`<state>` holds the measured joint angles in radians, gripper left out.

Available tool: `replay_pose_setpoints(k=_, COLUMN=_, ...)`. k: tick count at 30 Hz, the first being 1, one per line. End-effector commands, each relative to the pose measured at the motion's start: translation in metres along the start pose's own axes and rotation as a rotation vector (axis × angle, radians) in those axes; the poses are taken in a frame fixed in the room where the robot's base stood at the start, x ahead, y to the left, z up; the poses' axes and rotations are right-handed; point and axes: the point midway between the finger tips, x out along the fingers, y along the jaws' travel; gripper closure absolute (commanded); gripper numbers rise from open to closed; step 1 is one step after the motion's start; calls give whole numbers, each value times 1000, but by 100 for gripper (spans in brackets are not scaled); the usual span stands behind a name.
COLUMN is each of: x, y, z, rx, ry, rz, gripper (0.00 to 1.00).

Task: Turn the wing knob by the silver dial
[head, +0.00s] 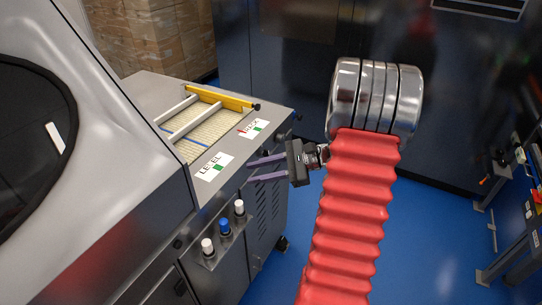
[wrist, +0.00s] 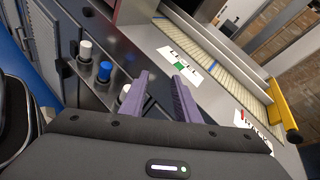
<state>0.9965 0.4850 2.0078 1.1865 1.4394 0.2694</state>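My gripper (head: 249,172) is open and empty, its two purple fingers pointing left at the front edge of the grey machine. In the wrist view my gripper (wrist: 160,77) also shows open, with nothing between the fingers. A small dark knob-like part (head: 298,116) sits at the machine's right corner, beyond my gripper; its shape is too small to tell. I cannot make out a wing knob or a silver dial for certain in either view. Part of the machine's front face is hidden behind my fingers.
White and blue capped parts, including a blue one (head: 224,227), stand on a ledge below my gripper. A "LEVEL" label (head: 214,166) lies on the machine top beside a slatted bed with a yellow bar (head: 222,97). Blue floor (head: 420,240) is open to the right.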

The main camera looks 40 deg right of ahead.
Motion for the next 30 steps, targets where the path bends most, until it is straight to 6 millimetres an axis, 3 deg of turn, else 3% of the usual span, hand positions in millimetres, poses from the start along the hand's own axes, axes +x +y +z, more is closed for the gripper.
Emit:
replay_pose_setpoints(k=1, x=-12, y=-7, z=-16, rx=47, ry=-21, rz=-52, gripper=71)
replay_pose_setpoints(k=9, x=-77, y=-36, z=-89, rx=242, ry=-137, rz=-330, gripper=71)
replay_pose_setpoints(k=15, x=-118, y=-42, z=-129, rx=327, ry=-202, rz=-486, gripper=71)
replay_pose_setpoints(k=20, x=-130, y=-43, z=-139, rx=347, ry=-219, rz=-527, gripper=71)
replay_pose_setpoints(k=30, x=-128, y=-44, z=-138, rx=346, ry=-219, rz=-525, gripper=71)
